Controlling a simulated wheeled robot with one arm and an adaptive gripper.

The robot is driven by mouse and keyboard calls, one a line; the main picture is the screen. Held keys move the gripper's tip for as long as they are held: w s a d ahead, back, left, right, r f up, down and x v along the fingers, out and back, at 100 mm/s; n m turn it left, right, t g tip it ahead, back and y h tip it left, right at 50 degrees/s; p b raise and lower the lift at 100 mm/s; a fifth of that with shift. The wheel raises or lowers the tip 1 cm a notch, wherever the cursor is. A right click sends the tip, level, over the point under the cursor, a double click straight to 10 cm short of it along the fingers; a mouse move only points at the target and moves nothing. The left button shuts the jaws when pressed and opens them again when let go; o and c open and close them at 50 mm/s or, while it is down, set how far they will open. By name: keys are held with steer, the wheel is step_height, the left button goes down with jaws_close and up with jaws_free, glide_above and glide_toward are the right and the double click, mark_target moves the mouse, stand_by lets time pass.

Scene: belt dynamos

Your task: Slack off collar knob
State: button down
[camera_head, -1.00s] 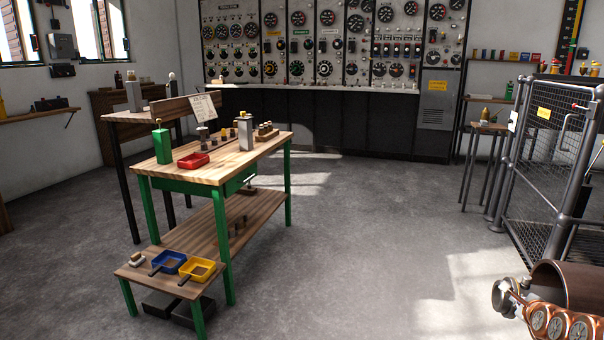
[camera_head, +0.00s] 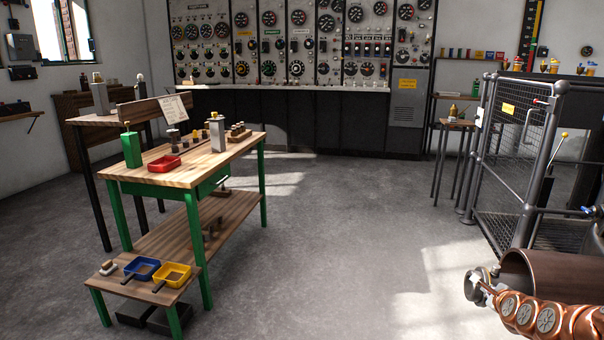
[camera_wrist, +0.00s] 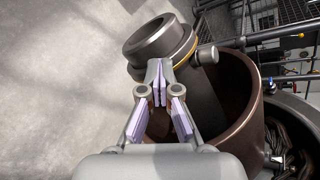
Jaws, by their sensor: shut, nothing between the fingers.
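My gripper (camera_wrist: 159,84) is shut and empty in the middle of the wrist view. Its tips overlap a grey round collar (camera_wrist: 152,36) with an open end and a thin brass ring, but I cannot tell whether they touch it. A small grey knob (camera_wrist: 208,54) sticks out from the collar's right side, apart from the fingers. A wide brown cylinder (camera_wrist: 252,110) lies behind and to the right of the fingers. In the head view the brown cylinder (camera_head: 552,272) is at the lower right, beside my copper-coloured arm; I cannot make out the knob there.
A mesh guard (camera_head: 512,140) and railings stand on the right. A green-legged workbench (camera_head: 205,165) with a red tray (camera_head: 164,164) is on the left; a low step holds a blue tray (camera_head: 142,268) and a yellow tray (camera_head: 172,275). The floor between is clear.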

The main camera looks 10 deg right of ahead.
steer(key=shift+s+a+f+b, duration=0.15)
steer(key=shift+a+f+b, duration=0.1)
steer(key=shift+f+b, duration=0.3)
stand_by(0.6)
steer(key=shift+a+r, duration=0.1)
steer(key=shift+r, duration=0.05)
steer(key=p+v, duration=0.5)
steer(key=p, duration=0.1)
steer(key=shift+s+a+r+p, duration=0.2)
steer(key=shift+a+r+p, duration=0.1)
steer(key=shift+a+p, duration=0.15)
stand_by(0.4)
